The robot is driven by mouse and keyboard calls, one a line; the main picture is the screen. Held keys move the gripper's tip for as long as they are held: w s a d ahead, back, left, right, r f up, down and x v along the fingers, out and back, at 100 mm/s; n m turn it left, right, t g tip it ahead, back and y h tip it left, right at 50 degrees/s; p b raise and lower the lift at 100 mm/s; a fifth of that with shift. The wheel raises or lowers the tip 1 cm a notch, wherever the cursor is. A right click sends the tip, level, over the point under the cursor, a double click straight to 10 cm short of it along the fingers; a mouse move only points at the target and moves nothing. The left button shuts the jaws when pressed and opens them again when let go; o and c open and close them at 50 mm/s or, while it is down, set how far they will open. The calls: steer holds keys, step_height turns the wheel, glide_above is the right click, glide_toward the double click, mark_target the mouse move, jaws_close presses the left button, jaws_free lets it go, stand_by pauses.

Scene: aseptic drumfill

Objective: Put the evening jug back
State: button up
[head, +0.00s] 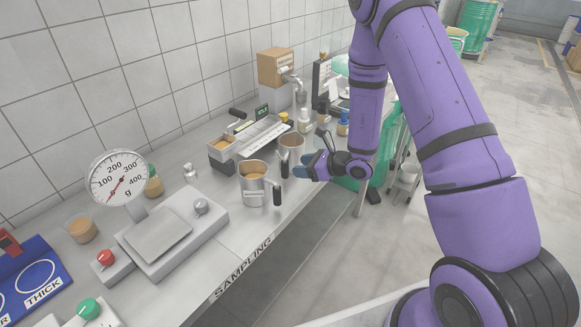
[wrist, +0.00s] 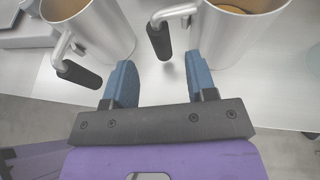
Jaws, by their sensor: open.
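Two metal jugs with black handles stand on the sampling bench. The nearer jug (head: 254,187) holds tan contents and has a small unreadable mark on its front. The farther jug (head: 292,146) stands behind it, to the right. I cannot tell which is the evening jug. In the wrist view the nearer jug (wrist: 108,38) is at left and the farther jug (wrist: 225,65) at right. My gripper (head: 304,166) is open beside the farther jug. In the wrist view, that jug's black handle (wrist: 160,41) lies just beyond the gap between my blue fingertips (wrist: 160,66), not visibly gripped.
A dial scale (head: 118,178) with a flat pan stands at left on the bench. Several small bottles stand farther back. The bench's front edge runs beneath my gripper.

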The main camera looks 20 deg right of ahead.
steer(key=v, duration=0.5)
steer(key=s+a+r+n+g+y, duration=0.1)
steer(key=s+a+r+n+g, duration=0.15)
steer(key=s+r+n, duration=0.35)
steer(key=s+a+r+n+g, duration=0.2)
steer(key=r+n+g, duration=0.15)
steer(key=r, duration=0.45)
steer(key=s+a+r+n+g+y, duration=0.1)
steer(key=s+a+r+n+g, duration=0.15)
steer(key=s+r+n, duration=0.4)
steer(key=s+d+r+n+t+h, duration=0.2)
steer(key=s+d+r+n+h, duration=0.2)
steer(key=s+r+n+h, duration=0.1)
steer(key=s+d+r+n+t+h, duration=0.2)
steer(key=s+d+r+n+h, duration=0.3)
steer(key=s+r, duration=0.3)
steer(key=shift+s+r+n+h, duration=0.35)
steer(key=shift+s+h, duration=0.55)
steer(key=shift+s, duration=0.3)
